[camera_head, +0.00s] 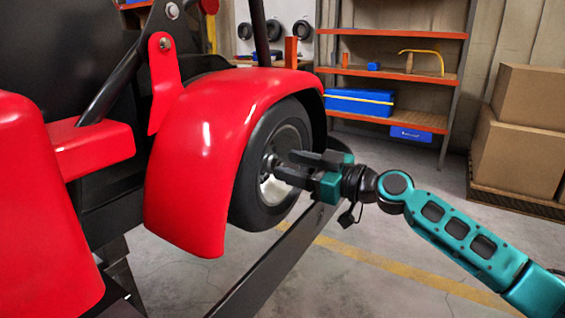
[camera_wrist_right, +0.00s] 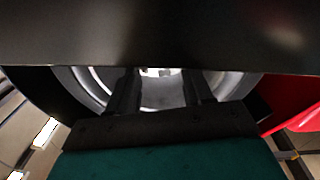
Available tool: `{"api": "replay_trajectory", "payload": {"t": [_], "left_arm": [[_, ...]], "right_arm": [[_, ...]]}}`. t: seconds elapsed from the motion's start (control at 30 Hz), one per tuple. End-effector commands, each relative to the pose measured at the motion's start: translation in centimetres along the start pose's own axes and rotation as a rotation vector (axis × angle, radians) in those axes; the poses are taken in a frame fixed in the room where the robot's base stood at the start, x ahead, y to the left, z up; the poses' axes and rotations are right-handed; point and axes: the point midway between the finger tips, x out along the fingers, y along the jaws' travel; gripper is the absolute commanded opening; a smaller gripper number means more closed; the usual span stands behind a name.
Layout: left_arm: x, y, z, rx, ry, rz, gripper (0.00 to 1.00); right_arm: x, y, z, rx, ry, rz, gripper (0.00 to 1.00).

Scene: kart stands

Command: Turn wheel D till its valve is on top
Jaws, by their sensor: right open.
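A black-tyred wheel (camera_head: 262,197) with a silver-grey rim sits under a red fender of the kart. I cannot read a letter on it, and I cannot make out its valve. My right gripper (camera_head: 282,166) is open, with its fingers pointing at the hub from the right. The fingers overlap the rim in the head view; I cannot tell whether they touch it. In the right wrist view the two dark fingers (camera_wrist_right: 158,92) stand apart in front of the bright rim (camera_wrist_right: 88,80). A dark panel hides the upper part of that view. My left gripper is not in view.
The red fender (camera_head: 195,150) arches close over the wheel. A dark bar (camera_head: 285,245) runs diagonally below my right gripper. Shelves with a blue box (camera_head: 358,103) stand behind, and cardboard boxes (camera_head: 520,130) at the right. The floor at lower right is clear.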

Motion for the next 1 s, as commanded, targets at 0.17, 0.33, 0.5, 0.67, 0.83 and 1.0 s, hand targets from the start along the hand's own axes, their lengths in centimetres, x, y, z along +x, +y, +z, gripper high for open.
{"api": "replay_trajectory", "payload": {"t": [0.17,0.33,0.5,0.67,0.83,1.0], "left_arm": [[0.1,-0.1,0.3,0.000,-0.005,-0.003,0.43],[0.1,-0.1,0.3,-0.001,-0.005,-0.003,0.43],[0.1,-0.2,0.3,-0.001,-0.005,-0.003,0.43],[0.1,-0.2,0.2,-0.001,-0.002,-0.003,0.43],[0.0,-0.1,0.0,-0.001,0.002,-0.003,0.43],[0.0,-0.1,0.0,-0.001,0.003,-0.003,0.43]], "right_arm": [[2.1,0.0,0.0,0.000,0.001,0.000,0.50],[2.8,0.0,0.0,0.000,0.000,0.000,0.50],[2.8,0.0,0.0,0.000,0.000,0.000,0.50],[2.8,0.0,0.0,0.000,0.000,0.000,0.41],[2.8,0.0,0.0,0.001,0.000,0.000,0.25],[2.8,0.0,0.0,0.001,0.000,0.000,0.08]]}}
